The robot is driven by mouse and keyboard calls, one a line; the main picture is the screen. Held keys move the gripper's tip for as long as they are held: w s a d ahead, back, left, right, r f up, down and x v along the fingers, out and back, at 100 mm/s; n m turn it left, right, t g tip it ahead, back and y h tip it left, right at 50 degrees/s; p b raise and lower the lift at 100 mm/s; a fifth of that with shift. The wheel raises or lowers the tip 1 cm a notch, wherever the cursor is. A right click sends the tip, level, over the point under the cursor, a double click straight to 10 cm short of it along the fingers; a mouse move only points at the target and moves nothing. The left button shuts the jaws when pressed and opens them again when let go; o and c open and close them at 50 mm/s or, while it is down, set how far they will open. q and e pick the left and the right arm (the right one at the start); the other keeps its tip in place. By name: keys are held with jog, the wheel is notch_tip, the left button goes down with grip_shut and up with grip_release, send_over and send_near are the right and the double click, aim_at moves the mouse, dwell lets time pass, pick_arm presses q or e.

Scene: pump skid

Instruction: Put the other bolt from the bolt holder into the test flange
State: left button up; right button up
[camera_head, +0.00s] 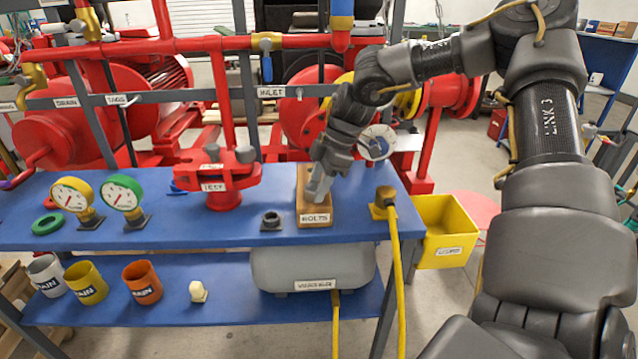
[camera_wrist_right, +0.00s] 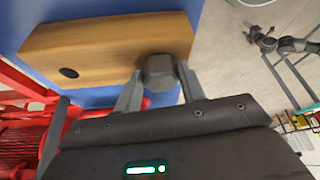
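The bolt holder (camera_head: 315,208) is a wooden block labelled BOLTS on the blue table; it also shows in the right wrist view (camera_wrist_right: 105,50) with one empty dark hole at its left end. A grey bolt head (camera_wrist_right: 160,72) stands at its other end. My right gripper (camera_head: 318,190) points down over the holder. The bolt's shank is hidden. My left gripper is not in view.
A dark nut-like fitting (camera_head: 271,220) sits between flange and holder. A yellow-cabled plug (camera_head: 384,203) stands right of the holder. Red pipes (camera_head: 222,90) rise behind the flange.

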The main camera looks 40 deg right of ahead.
jog(key=shift+c, duration=1.1)
jog(key=o, duration=0.3)
jog(key=c, duration=0.5)
jog(key=shift+o, duration=0.2)
jog(key=shift+r+p, duration=2.2)
jog(key=shift+r, duration=1.35)
